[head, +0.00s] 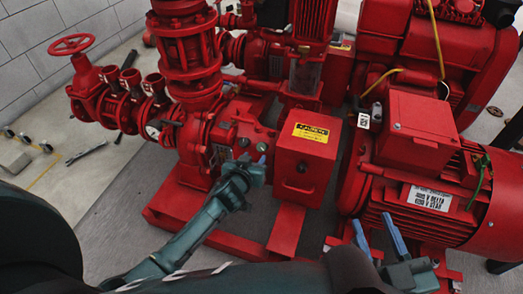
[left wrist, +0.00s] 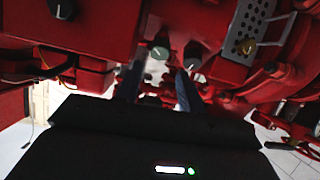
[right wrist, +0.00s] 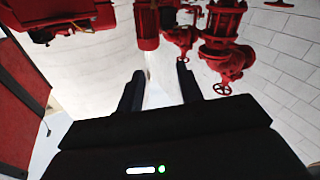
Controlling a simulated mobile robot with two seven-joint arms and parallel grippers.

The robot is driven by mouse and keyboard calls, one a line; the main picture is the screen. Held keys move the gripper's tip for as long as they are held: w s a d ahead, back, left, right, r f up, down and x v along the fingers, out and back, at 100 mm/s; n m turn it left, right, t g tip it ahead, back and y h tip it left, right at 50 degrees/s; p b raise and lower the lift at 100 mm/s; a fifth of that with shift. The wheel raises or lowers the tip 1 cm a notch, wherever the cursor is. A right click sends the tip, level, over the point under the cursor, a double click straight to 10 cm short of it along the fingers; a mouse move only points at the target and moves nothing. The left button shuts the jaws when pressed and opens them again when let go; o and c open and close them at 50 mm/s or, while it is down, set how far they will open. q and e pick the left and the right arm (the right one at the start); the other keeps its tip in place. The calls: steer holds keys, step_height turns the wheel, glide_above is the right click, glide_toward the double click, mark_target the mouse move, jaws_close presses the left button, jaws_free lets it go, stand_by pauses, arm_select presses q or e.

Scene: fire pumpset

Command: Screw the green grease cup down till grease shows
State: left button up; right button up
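Two small grey-green round caps with a pale line on top show in the left wrist view, a left cap (left wrist: 160,52) and a right cap (left wrist: 193,63). I cannot tell from colour which is the green grease cup, and no grease is discernible. My left gripper (head: 258,168) is at the red pump bearing housing (head: 238,128), left of the red guard box. Its fingers (left wrist: 157,82) are apart, with the left cap beyond the gap and the right cap near the right fingertip. My right gripper (head: 378,236) is open and empty in front of the motor.
The red guard box (head: 304,160) with a yellow label stands right of my left gripper. The large red motor (head: 440,200) is behind my right gripper. A perforated grey plate (left wrist: 246,28) is right of the caps.

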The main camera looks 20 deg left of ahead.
mark_target(261, 148)
arm_select(q)
steer(key=b+x, duration=0.3)
steer(key=x, duration=0.5)
steer(key=shift+f, duration=0.15)
steer(key=shift+w+f, duration=0.1)
steer(key=shift+w, duration=0.35)
arm_select(e)
steer(key=shift+w+a+t+y, duration=0.1)
steer(key=shift+a+t+y, duration=0.3)
steer(key=shift+a+y, duration=0.15)
arm_select(q)
steer(key=shift+c, duration=0.5)
steer(key=c, duration=0.6)
